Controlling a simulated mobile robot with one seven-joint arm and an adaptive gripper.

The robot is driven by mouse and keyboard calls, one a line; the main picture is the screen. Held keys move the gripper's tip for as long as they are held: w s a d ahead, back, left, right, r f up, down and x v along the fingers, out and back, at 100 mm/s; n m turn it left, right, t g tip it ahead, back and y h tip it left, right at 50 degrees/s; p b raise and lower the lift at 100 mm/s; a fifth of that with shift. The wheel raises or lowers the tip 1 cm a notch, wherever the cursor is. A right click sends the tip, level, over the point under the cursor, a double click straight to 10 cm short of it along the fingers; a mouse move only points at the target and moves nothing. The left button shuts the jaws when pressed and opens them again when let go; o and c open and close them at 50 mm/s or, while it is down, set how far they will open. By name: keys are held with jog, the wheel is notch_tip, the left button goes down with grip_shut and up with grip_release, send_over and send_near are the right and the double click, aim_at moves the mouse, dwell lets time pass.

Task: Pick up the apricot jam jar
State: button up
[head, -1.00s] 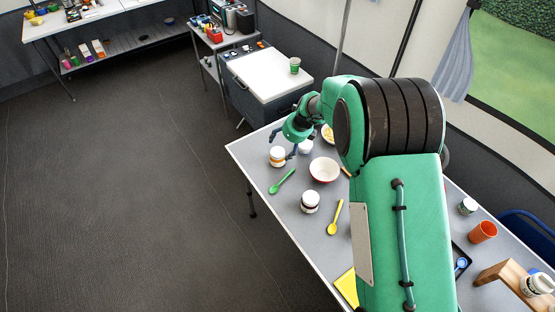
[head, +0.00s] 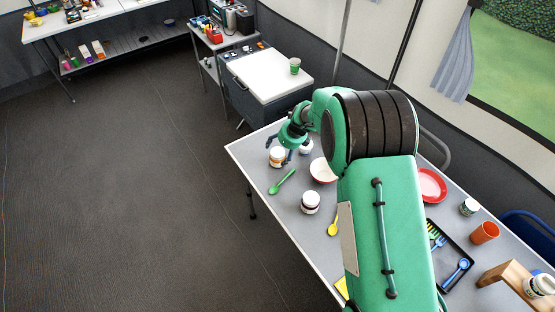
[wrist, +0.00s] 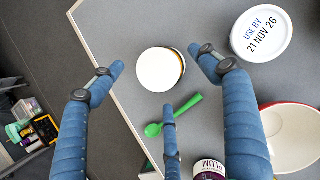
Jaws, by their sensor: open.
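A small jar with a white lid and an orange-yellow band (head: 277,157) stands near the table's left edge. In the wrist view its lid (wrist: 160,69) lies between my finger ends, with a strip of yellow-orange side showing; no name can be read, so I cannot confirm apricot. My gripper (head: 281,149) is open above and around it, with blue fingers spread. In the wrist view my gripper (wrist: 158,76) has fingers left, right and below the lid, with no clear contact. A second jar with a dark label (head: 310,203) reads "PLUM" in the wrist view (wrist: 208,171).
A white lid dated "21 NOV 26" (wrist: 261,33) is close on the right in the wrist view. A green spoon (head: 282,181) and a white-and-red bowl (head: 322,171) are nearby. The table edge (wrist: 110,70) runs close on the left.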

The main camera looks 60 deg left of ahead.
aim_at(278, 152)
jog(key=shift+b+x, duration=0.65)
jog(key=shift+x, duration=1.75)
jog(key=shift+d, duration=0.1)
jog(key=c, duration=1.4)
jog(key=shift+o, duration=0.2)
jog(key=shift+r, duration=0.1)
jog(key=shift+r+p, duration=0.3)
jog(key=shift+r, duration=0.45)
notch_tip(278, 152, up, 2)
jog(key=shift+r+p, duration=0.15)
jog(key=shift+p, duration=0.25)
jog(key=s+d, duration=0.3)
jog(key=d, duration=0.4)
jog(key=s+d+r+p, duration=0.1)
jog(key=s+d, duration=0.3)
jog(key=d, duration=0.3)
jog(key=shift+d, duration=0.2)
